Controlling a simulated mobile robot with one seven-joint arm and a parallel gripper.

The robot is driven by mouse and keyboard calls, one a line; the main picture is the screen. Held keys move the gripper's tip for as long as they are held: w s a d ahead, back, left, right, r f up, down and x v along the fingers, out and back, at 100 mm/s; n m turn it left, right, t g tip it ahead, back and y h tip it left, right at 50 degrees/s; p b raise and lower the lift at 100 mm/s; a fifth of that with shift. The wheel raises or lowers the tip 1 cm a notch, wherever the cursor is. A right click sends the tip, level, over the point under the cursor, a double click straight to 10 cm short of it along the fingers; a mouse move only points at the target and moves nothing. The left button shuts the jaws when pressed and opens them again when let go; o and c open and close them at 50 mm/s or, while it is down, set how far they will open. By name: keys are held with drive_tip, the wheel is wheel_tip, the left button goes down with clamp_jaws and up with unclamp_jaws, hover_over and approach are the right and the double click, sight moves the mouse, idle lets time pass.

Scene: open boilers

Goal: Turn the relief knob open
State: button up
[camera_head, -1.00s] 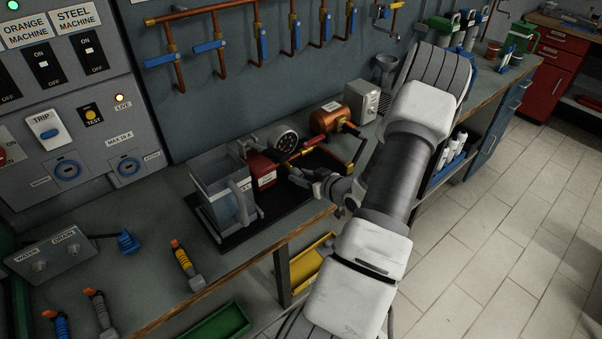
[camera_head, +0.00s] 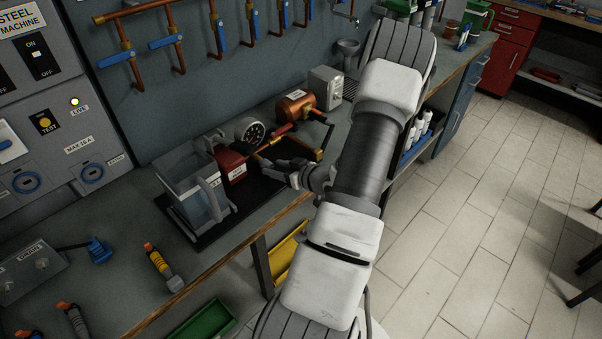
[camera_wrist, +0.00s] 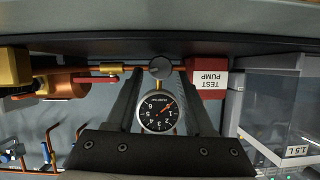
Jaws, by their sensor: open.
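The test pump rig stands on a black tray (camera_head: 210,229) on the bench. It has a red TEST PUMP block (camera_head: 231,163), also seen in the wrist view (camera_wrist: 207,78), and a round dial gauge (camera_head: 249,130). In the wrist view, a small round grey knob (camera_wrist: 160,67), apparently the relief knob, sits on the copper pipe line beside the red block. My gripper (camera_wrist: 162,74) is open, with one finger on each side of the knob in the picture. I cannot tell whether they touch it. The gauge face (camera_wrist: 158,112) shows between the fingers. In the head view, my gripper (camera_head: 280,168) partly hides the pipework.
A clear water tank (camera_head: 190,185) stands left of the pump, and a copper cylinder (camera_head: 296,106) stands behind right. A yellow-handled tool (camera_head: 161,266) lies on the bench front. Blue-handled valves (camera_head: 166,41) line the wall.

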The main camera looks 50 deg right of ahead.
drive_tip(key=v, duration=1.5)
drive_tip(key=shift+r, duration=0.1)
